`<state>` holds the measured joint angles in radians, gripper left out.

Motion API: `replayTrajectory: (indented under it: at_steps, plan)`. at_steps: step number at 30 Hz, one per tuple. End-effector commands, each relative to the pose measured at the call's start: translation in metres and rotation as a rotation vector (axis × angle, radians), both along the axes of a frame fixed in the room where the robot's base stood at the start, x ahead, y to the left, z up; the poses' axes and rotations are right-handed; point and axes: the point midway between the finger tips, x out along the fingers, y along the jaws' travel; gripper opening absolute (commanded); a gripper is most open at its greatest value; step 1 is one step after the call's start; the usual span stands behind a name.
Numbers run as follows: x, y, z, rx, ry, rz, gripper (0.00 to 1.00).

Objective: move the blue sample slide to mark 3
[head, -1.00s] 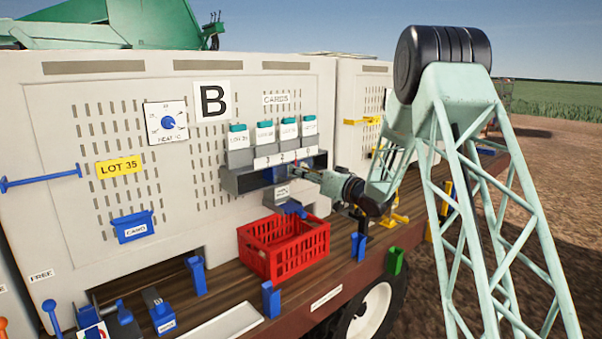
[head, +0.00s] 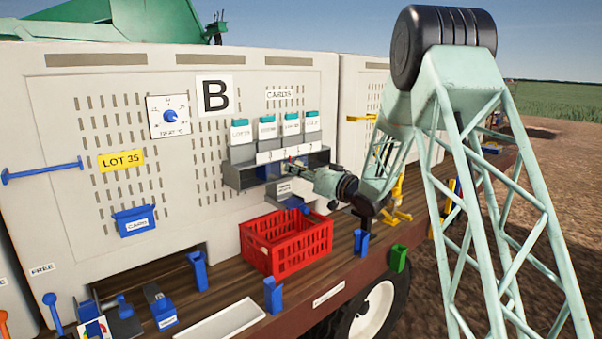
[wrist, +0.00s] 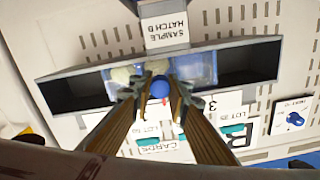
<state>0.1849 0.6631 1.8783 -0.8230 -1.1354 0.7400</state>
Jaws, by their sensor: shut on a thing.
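The blue sample slide (wrist: 200,68) is a translucent blue panel with a round blue knob (wrist: 158,88), set in the grey sample hatch (wrist: 70,85). My gripper (wrist: 160,97) is shut on the knob, one finger on each side. In the head view my gripper (head: 287,167) reaches into the hatch (head: 240,176) from the right, roughly below mark 2. Mark 3 (head: 271,156) is on the white scale to its left; in the wrist view mark 3 (wrist: 210,97) is right of the knob. My fingers hide part of the scale.
Several card holders with teal tops (head: 267,130) hang just above the scale. A red crate (head: 285,248) stands below the hatch on the wooden deck. A yellow LOT 35 sign (head: 121,160) and a heat dial (head: 168,116) are on the wall at left.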

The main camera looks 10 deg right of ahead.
Motion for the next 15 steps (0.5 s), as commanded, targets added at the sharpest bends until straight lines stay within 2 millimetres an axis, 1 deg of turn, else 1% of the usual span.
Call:
replayTrajectory:
  at_steps: [1, 6, 15]
  plan:
    - [-0.003, 0.007, -0.002, 0.000, -0.001, 0.003, 0.00]
    - [-0.010, 0.017, -0.001, 0.001, 0.000, 0.001, 0.00]
    - [-0.011, 0.019, 0.000, 0.001, 0.001, 0.000, 0.00]
